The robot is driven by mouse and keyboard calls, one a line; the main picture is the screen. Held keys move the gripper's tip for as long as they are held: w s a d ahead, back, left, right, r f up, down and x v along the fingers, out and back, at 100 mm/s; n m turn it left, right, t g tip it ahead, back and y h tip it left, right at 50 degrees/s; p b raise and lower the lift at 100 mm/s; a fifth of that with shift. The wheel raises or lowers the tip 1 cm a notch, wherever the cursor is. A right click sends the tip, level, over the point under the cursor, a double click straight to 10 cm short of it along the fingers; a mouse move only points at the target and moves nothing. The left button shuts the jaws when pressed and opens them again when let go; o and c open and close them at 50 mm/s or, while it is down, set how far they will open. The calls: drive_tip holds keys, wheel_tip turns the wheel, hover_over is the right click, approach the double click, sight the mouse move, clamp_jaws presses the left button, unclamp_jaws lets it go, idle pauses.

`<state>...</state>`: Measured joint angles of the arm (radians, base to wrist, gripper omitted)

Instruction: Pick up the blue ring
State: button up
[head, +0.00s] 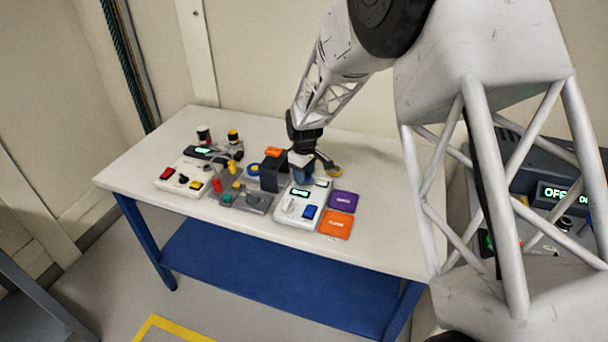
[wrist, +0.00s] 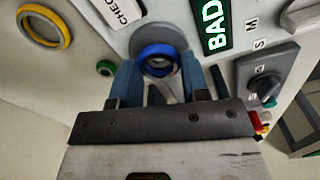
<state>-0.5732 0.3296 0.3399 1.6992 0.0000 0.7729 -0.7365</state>
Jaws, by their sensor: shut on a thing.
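The blue ring (wrist: 155,48) is between my gripper's fingertips (wrist: 160,72) in the wrist view. My gripper is shut on it, with a blue-grey finger on each side. A round grey disc shows just beyond the ring; I cannot tell whether the ring still touches it. In the head view my gripper (head: 303,167) points down at the back of a white panel (head: 290,208) on the table, and the held ring is hard to make out there.
A yellow ring (wrist: 66,28) and a small green ring (wrist: 105,68) lie nearby. Purple (head: 343,201) and orange (head: 335,224) cards lie right; a dark box (head: 270,178) stands left. The table's right side is clear.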

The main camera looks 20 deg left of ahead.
drive_tip(key=shift+r, duration=0.8)
drive_tip(key=shift+s+d+r, duration=0.15)
drive_tip(key=shift+s+r, duration=0.15)
drive_tip(key=shift+r, duration=0.5)
drive_tip(key=s+d, duration=0.2)
drive_tip(key=s, duration=0.2)
drive_tip(key=s+d+r, duration=0.1)
drive_tip(key=s+d, duration=0.2)
drive_tip(key=s, duration=0.1)
drive_tip(key=s+d, duration=0.3)
drive_tip(key=s, duration=0.2)
drive_tip(key=shift+d+r, duration=0.1)
drive_tip(key=shift+r, duration=0.05)
drive_tip(key=s+d+f+m, duration=0.1)
drive_tip(key=d, duration=0.3)
drive_tip(key=s+d+f+m, duration=0.1)
drive_tip(key=d+m, duration=0.1)
drive_tip(key=d, duration=0.1)
drive_tip(key=d+f+m, duration=0.1)
drive_tip(key=d, duration=0.3)
drive_tip(key=shift+s+d+m, duration=0.3)
drive_tip(key=shift+s, duration=0.1)
hover_over(342, 200)
drive_tip(key=shift+w+f, duration=0.1)
drive_tip(key=shift+f, duration=0.6)
